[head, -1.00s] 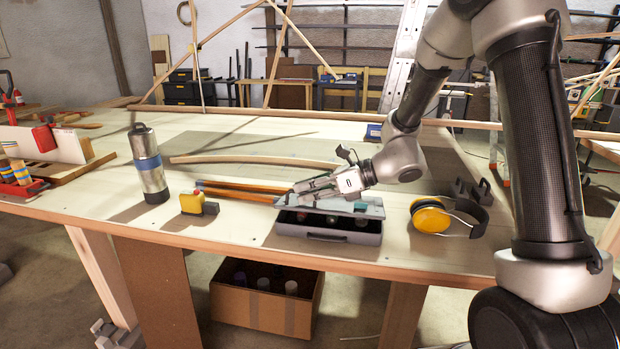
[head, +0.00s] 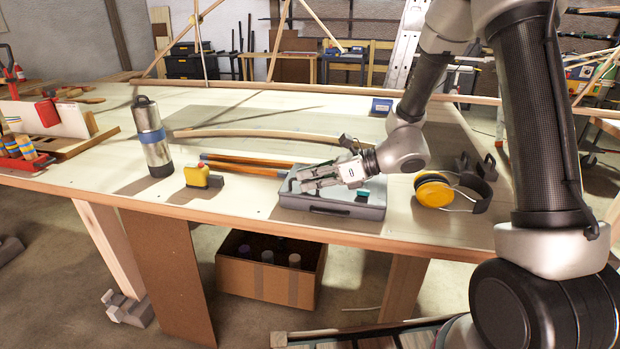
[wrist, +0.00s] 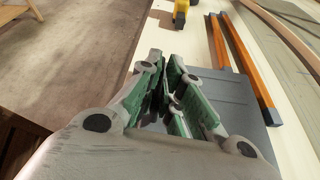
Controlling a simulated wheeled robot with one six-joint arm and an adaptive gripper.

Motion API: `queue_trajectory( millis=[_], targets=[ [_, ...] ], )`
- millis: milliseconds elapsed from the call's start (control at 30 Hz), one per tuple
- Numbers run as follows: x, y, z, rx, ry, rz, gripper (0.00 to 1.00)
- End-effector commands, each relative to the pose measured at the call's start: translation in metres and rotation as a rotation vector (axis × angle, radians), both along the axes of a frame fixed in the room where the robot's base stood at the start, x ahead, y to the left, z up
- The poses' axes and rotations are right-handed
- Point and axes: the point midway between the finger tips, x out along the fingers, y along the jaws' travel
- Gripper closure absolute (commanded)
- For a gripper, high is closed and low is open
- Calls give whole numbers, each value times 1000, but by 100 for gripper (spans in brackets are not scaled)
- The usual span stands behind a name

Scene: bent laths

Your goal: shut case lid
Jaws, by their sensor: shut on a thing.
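The grey case (head: 345,208) sits near the front edge of the workbench in the head view, its handle side facing the front. In the wrist view the green-padded fingers (wrist: 172,95) are close together over the grey lid (wrist: 238,105); the contact itself is hidden.
A yellow tape measure (head: 197,175) and a steel flask (head: 151,140) stand to the left. Orange-brown strips (head: 240,167) and a bent lath (head: 250,133) lie behind. Yellow earmuffs (head: 434,192) lie close on the right. A cardboard box (head: 265,280) is under the bench.

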Motion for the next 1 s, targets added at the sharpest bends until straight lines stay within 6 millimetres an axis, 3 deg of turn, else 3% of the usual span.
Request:
queue_trajectory(
  millis=[33, 133, 167, 567, 767, 1000],
  targets=[
    [-5, -1, -7, -11, 17, 4, 90],
    [-5, -1, -7, -11, 17, 4, 72],
    [-5, -1, -7, -10, 16, 4, 71],
    [-3, -3, -3, -7, 9, 1, 71],
    [-8, -28, 8, -7, 5, -2, 71],
    [-20, -77, 28, -7, 7, -3, 71]
  ],
)
